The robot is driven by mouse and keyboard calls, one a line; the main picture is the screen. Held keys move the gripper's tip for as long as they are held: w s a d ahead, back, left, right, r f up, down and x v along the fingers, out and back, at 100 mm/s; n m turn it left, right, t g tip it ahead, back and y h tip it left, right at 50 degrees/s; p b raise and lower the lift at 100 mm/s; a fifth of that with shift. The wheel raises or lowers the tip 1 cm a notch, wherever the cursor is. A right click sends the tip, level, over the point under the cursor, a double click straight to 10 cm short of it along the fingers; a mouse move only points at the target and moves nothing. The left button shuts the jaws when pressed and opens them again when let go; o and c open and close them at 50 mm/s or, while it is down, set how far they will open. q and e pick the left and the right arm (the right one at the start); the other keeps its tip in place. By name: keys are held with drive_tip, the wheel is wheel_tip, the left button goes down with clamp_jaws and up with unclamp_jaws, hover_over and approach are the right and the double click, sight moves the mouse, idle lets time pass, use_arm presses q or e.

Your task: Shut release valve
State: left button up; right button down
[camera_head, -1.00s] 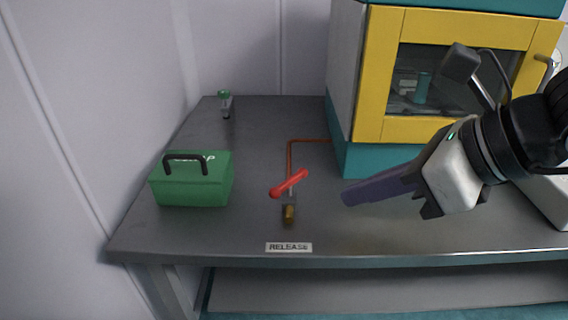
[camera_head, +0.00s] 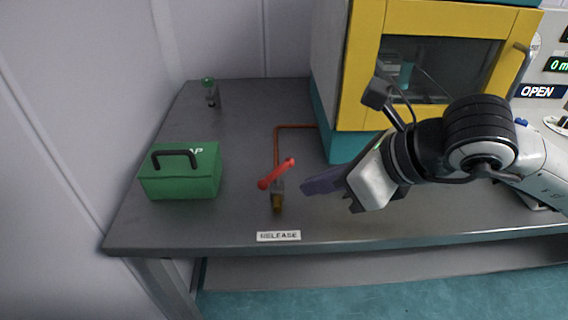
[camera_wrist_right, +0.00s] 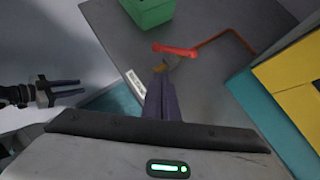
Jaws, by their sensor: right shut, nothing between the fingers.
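The release valve has a red lever handle (camera_head: 276,173) that lies slantwise over a small brass fitting (camera_head: 277,203). A copper pipe (camera_head: 276,140) runs from it back to the yellow and teal machine. A "RELEASE" label (camera_head: 278,236) is at the table's front edge. My right gripper (camera_head: 308,187) is shut and empty, just right of the lever and apart from it. In the right wrist view the red lever (camera_wrist_right: 175,50) shows beyond the closed fingers (camera_wrist_right: 162,98). My left gripper (camera_wrist_right: 66,88) shows at the left of that view, its two fingers apart, empty.
A green box (camera_head: 180,172) with a black handle stands left of the valve. A small green-topped item (camera_head: 210,92) is at the back left. The yellow-framed machine (camera_head: 362,80) stands behind my right gripper.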

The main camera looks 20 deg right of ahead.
sight(269, 183)
drive_tip(key=x, duration=0.4)
drive_tip(key=shift+f, duration=0.1)
drive_tip(key=shift+w+a+p, duration=0.6)
drive_tip(key=shift+w+a, duration=0.15)
drive_tip(key=shift+w, duration=0.3)
drive_tip(key=shift+w+a, duration=0.35)
drive_tip(key=shift+w, duration=0.3)
use_arm(q)
drive_tip(key=shift+s+a+r, duration=0.15)
drive_tip(key=shift+a, duration=0.35)
drive_tip(key=shift+s, duration=0.2)
drive_tip(key=shift+f, duration=0.25)
use_arm(e)
drive_tip(key=shift+a, duration=0.1)
use_arm(q)
drive_tip(key=shift+d+f+b, duration=0.25)
drive_tip(key=shift+d+b, duration=0.05)
drive_tip(key=shift+b, duration=0.1)
drive_tip(key=shift+w+f+b, duration=0.1)
drive_tip(key=shift+f+b, duration=0.15)
drive_tip(key=shift+b, duration=0.2)
use_arm(e)
drive_tip(key=shift+a, duration=0.25)
